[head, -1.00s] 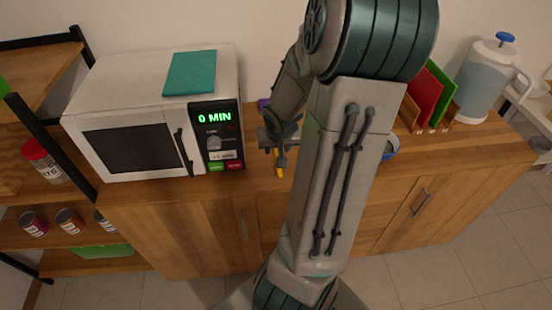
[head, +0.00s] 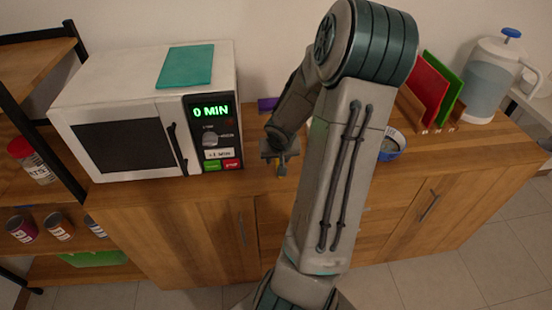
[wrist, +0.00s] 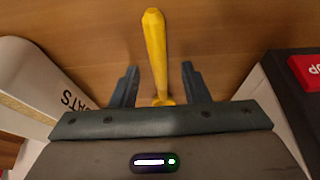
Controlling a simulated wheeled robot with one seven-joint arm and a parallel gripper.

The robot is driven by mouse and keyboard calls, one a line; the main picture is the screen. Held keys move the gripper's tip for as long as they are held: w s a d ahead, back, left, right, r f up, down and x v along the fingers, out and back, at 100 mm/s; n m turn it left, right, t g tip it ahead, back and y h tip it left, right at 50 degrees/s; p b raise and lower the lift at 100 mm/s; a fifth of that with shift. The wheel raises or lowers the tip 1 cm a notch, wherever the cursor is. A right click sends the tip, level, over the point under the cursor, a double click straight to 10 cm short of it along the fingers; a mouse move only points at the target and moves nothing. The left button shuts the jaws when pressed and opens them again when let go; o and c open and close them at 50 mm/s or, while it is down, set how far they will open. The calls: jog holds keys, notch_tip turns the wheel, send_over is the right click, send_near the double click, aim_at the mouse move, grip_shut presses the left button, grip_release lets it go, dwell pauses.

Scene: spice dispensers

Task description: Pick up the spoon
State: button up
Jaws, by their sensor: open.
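The spoon (wrist: 155,45) is yellow and shows in the wrist view, its handle pointing up the picture over the wooden counter. Its lower end lies between my gripper's two dark fingers (wrist: 160,86), which stand apart with a gap on each side of the handle. In the head view my gripper (head: 280,158) is low over the counter, right of the microwave. Only a small yellow bit of the spoon shows there, and my gripper covers the rest. The far end of the spoon is hidden behind my gripper's body in the wrist view.
The white microwave (head: 150,125) stands close on the left, with a teal board (head: 186,66) on top. A white container (wrist: 35,85) lettered "OATS" is beside my gripper in the wrist view. A blue-rimmed bowl (head: 391,146), a rack of coloured boards and a pitcher (head: 490,80) stand right.

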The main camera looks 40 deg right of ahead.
grip_shut()
dwell(0.3)
jog(key=shift+r+p, duration=0.45)
jog(key=shift+r, duration=0.1)
jog(key=r+p, duration=0.1)
jog(key=r, duration=0.1)
jog(key=r+p, duration=0.1)
jog(key=r, duration=0.1)
jog(key=shift+s+d+p, duration=0.1)
jog(key=shift+d+p, duration=0.3)
jog(key=s+d+r+p, duration=0.3)
jog(key=d+r+p, duration=0.1)
jog(key=d, duration=0.6)
jog(key=shift+d+r, duration=0.25)
jog(key=shift+r, duration=0.65)
jog(key=shift+w, duration=0.1)
